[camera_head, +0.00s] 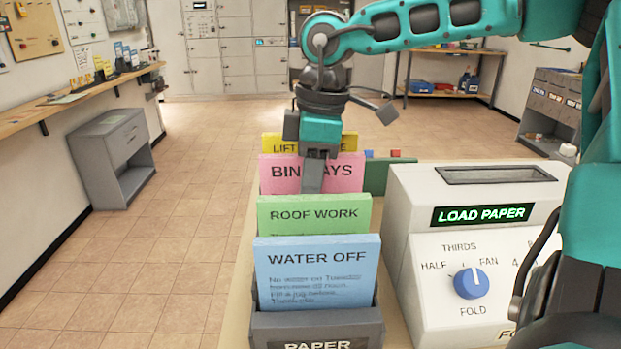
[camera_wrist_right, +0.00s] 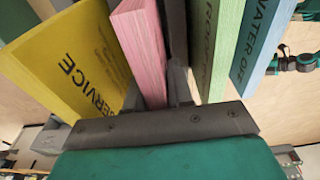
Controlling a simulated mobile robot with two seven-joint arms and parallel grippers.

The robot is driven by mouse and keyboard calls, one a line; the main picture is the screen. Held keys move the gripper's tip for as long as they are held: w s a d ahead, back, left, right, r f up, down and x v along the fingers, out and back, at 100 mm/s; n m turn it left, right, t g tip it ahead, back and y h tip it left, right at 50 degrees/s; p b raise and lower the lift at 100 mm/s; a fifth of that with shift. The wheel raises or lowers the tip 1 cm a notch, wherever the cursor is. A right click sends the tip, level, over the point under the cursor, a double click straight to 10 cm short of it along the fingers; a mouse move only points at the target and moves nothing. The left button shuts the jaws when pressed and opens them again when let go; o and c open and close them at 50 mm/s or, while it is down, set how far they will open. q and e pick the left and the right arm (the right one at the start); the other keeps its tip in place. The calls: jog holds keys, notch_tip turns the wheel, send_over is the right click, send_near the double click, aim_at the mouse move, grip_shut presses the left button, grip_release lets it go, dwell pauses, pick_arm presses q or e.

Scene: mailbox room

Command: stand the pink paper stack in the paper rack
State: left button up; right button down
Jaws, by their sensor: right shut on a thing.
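The pink paper stack (camera_head: 285,173), lettered "BIN DAYS", stands upright between the green stack and the yellow stack. It also shows in the right wrist view (camera_wrist_right: 139,45). My right gripper (camera_head: 313,176) reaches down from above and is shut on the pink stack, with one finger across its front face. The paper rack (camera_head: 318,322) is a dark grey holder at the front of the row. The stacks in front hide the pink stack's lower edge, so I cannot tell how it sits in the rack. My left gripper is not in view.
The green "ROOF WORK" stack (camera_head: 313,216) and blue "WATER OFF" stack (camera_head: 315,270) stand in front, the yellow stack (camera_head: 278,140) behind. A folding machine (camera_head: 470,215) reading "LOAD PAPER" stands close on the right. Open floor lies left.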

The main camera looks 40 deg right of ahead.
jog(key=shift+f, duration=0.35)
jog(key=c, duration=0.9)
grip_release()
jog(key=shift+r+p, duration=1.75)
jog(key=shift+r, duration=1.75)
